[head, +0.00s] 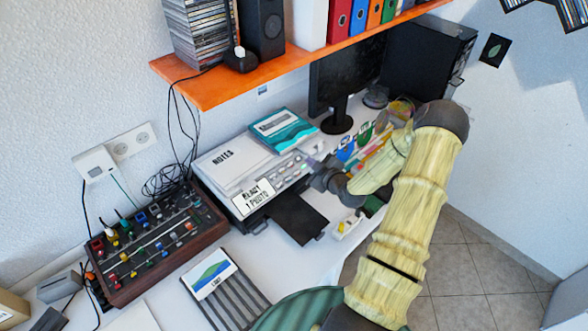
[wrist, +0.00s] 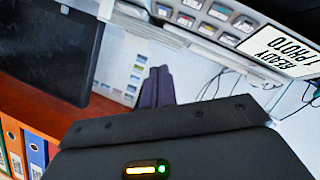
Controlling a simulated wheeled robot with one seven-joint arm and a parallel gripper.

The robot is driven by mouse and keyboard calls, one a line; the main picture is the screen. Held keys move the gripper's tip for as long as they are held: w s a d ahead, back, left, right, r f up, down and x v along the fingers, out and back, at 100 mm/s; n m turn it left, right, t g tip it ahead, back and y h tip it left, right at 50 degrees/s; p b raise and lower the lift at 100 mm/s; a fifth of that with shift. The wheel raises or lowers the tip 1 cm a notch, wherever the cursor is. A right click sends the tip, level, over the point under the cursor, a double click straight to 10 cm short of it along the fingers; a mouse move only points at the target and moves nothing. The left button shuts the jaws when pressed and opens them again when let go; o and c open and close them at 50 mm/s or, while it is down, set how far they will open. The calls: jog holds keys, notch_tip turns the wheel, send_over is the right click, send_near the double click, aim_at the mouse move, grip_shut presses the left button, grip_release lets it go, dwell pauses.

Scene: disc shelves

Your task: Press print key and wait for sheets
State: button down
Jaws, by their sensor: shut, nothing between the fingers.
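The printer has a white display reading "READY 1 PHOTO" (head: 252,197), which also shows tilted in the wrist view (wrist: 278,48). A row of several grey keys (head: 283,171) runs along its front panel beside the display; in the wrist view the keys (wrist: 204,17) carry small coloured icons. I cannot tell which is the print key. The black output tray (head: 297,217) sticks out below and looks empty. My gripper (head: 312,166) is near the far right end of the key row. In the wrist view its fingers (wrist: 157,88) are together and empty; contact with a key is not visible.
A notes pad (head: 228,160) and a teal book (head: 282,130) lie on the printer. A mixer (head: 155,245) stands at left, a striped tray (head: 222,295) in front. An orange shelf (head: 215,87) with binders hangs above; a monitor (head: 345,75) stands behind my gripper.

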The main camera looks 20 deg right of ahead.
aim_at(297, 173)
jog(key=shift+s, duration=0.15)
jog(key=shift+w+a+f+b, duration=0.25)
jog(key=shift+w+f+b, duration=0.6)
jog(key=shift+f, duration=0.45)
jog(key=shift+w+a+f+b, duration=0.25)
jog(key=shift+w+f+b, duration=0.25)
jog(key=shift+f+b, duration=0.7)
jog(key=shift+w+a+f+b, duration=0.25)
jog(key=shift+w+f+b, duration=0.5)
jog(key=shift+f, duration=0.65)
jog(key=shift+w+f+b, duration=0.1)
jog(key=shift+f+b, duration=0.25)
jog(key=shift+b, duration=0.25)
jog(key=shift+a+f, duration=0.1)
